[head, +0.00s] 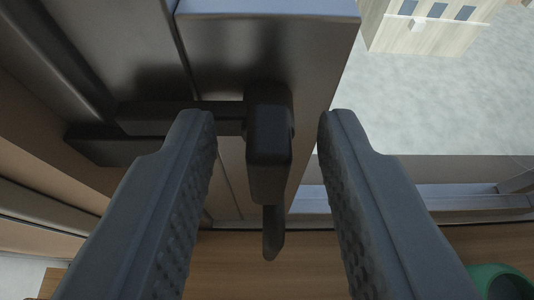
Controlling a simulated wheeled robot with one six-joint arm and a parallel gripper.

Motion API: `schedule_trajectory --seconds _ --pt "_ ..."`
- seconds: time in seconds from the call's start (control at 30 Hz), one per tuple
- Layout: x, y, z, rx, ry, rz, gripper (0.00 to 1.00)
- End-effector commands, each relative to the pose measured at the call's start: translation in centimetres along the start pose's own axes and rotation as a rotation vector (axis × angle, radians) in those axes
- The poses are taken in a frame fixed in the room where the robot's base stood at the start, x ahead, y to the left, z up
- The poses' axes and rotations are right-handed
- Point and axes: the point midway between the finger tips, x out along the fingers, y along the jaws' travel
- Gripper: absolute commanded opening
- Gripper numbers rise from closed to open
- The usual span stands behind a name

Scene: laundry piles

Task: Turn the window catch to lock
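The window catch (268,155) is a dark block mounted on the grey window frame (310,60). A narrow dark tongue (273,235) extends below it in the picture, and a dark bar (180,117) extends to its left. My gripper (265,125) is open, with one grey finger on each side of the catch. I cannot tell how the depth of the fingertips compares with the catch.
The window sash (115,45) fills the upper left. A brown wooden surface (230,265) lies below, with a green round object (500,280) at the lower right.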

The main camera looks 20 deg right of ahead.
Motion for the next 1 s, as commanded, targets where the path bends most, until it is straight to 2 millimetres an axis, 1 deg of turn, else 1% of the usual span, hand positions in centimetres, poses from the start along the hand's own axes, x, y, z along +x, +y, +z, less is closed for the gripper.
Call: schedule_trajectory --seconds 0.3,0.37,0.47,0.57,1.0 --pt "-0.2 0.0 -0.1 0.001 0.001 0.0 0.35" --pt "-0.5 0.0 -0.1 0.001 0.001 0.0 0.35" --pt "-1.6 0.0 -0.1 0.001 0.002 -0.001 0.35" --pt "-3.2 0.0 -0.1 0.001 0.003 -0.002 0.35" --pt "-12.1 0.0 -0.1 0.002 0.003 -0.003 0.35"
